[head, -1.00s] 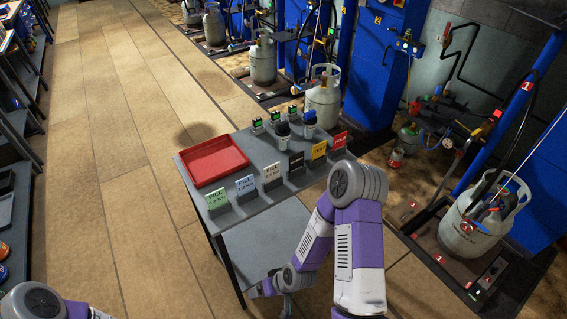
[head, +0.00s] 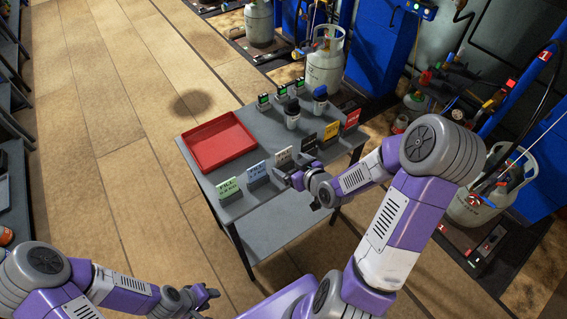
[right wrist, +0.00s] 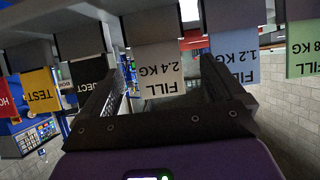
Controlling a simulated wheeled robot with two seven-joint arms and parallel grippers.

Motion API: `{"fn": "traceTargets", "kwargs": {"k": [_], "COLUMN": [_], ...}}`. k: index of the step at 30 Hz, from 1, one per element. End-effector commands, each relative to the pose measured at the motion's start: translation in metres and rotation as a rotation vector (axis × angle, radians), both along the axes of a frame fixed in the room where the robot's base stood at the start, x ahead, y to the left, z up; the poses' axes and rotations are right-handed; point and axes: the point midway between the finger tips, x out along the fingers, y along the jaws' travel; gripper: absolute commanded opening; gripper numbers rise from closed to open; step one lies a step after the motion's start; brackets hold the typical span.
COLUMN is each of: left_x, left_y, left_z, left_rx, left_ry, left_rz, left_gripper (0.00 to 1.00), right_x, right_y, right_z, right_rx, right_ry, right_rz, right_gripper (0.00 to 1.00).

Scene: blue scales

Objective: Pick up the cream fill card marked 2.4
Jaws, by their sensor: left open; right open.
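The cream fill card (head: 283,156) stands in a dark holder on the grey table, between the blue card and the black card. In the right wrist view, which is upside down, the cream card (right wrist: 162,72) reads "FILL 2.4 KG" and appears between my two fingers. My right gripper (head: 291,178) is open just in front of the cream card's holder. The right wrist view shows its spread fingers (right wrist: 162,68) with nothing gripped; I cannot tell whether they touch the card. My left gripper (head: 208,294) is open and empty, low over the floor, away from the table.
Green (head: 229,187), blue (head: 257,172), black (head: 309,143), yellow (head: 331,131) and red (head: 352,118) cards share the row. A red tray (head: 217,141) lies at the table's left. Small gauges and two dark-capped items (head: 292,115) stand behind the cards. Gas cylinders (head: 326,68) stand beyond.

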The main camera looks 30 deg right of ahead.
Motion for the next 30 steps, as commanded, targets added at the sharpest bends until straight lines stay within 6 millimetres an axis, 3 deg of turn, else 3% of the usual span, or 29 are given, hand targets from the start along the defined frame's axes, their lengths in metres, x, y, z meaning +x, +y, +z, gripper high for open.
{"fn": "traceTargets", "kwargs": {"k": [10, 20, 30], "left_x": [0.0, 0.0, 0.0], "left_y": [0.0, 0.0, 0.0], "left_z": [-0.007, -0.007, -0.007], "left_rx": [0.0, 0.0, 0.0], "left_ry": [-0.001, -0.001, -0.001], "left_rz": [-0.001, -0.001, -0.001], "left_gripper": [0.43, 0.43, 0.43], "right_x": [0.043, 0.048, 0.048], "right_y": [0.0, 0.0, 0.0], "right_z": [-0.017, -0.019, -0.019], "right_rx": [0.002, 0.0, 0.0], "right_ry": [0.0, 0.001, 0.001], "right_rz": [0.002, 0.001, 0.0], "right_gripper": [0.96, 0.94, 0.42]}}
